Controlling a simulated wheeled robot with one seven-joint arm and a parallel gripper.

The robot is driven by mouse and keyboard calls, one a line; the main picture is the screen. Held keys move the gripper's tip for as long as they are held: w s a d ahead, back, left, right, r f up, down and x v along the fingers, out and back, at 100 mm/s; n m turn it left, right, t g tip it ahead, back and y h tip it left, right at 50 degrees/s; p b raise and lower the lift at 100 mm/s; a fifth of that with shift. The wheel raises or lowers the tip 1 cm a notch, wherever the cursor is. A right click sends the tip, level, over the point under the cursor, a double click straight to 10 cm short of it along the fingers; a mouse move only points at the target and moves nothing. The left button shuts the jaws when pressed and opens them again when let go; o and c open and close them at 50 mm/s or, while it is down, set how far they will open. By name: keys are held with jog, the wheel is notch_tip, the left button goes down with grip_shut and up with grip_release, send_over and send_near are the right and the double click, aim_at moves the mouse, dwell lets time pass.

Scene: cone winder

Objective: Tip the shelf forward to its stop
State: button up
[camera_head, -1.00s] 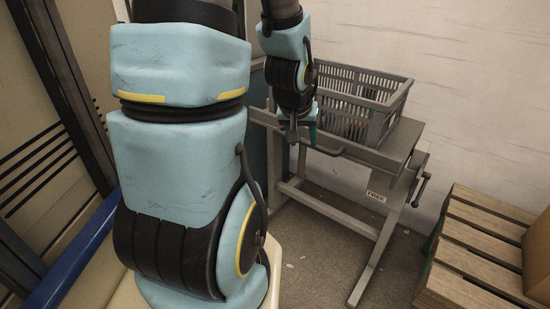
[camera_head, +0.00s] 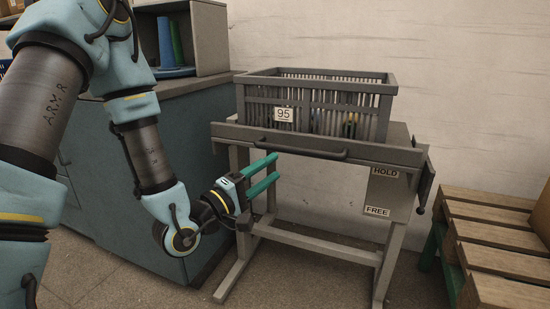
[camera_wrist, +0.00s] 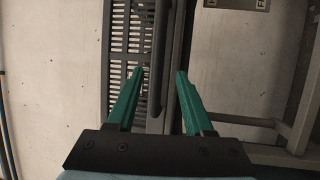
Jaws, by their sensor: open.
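The shelf (camera_head: 405,156) is a grey tray-like top on a grey stand, and it looks about level. A dark bar handle (camera_head: 300,151) runs along its front edge; it also shows in the wrist view (camera_wrist: 159,70). A grey slatted crate (camera_head: 362,87) with a label reading 95 sits on the shelf. My gripper (camera_head: 276,168) has green fingers, open and empty, just in front of and below the left part of the handle. In the wrist view the handle lies between the lines of the two fingers (camera_wrist: 160,73); whether it is within their reach I cannot tell.
A plate marked HOLD and FREE (camera_head: 383,190) and a dark lever (camera_head: 424,195) are at the stand's right side. A wooden pallet stack (camera_head: 490,245) stands to the right. The floor before the stand is clear.

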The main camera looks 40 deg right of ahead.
aim_at(294, 153)
jog(key=x, duration=1)
jog(key=shift+r, duration=0.1)
jog(key=shift+c, duration=0.2)
grip_shut()
dwell(1.0)
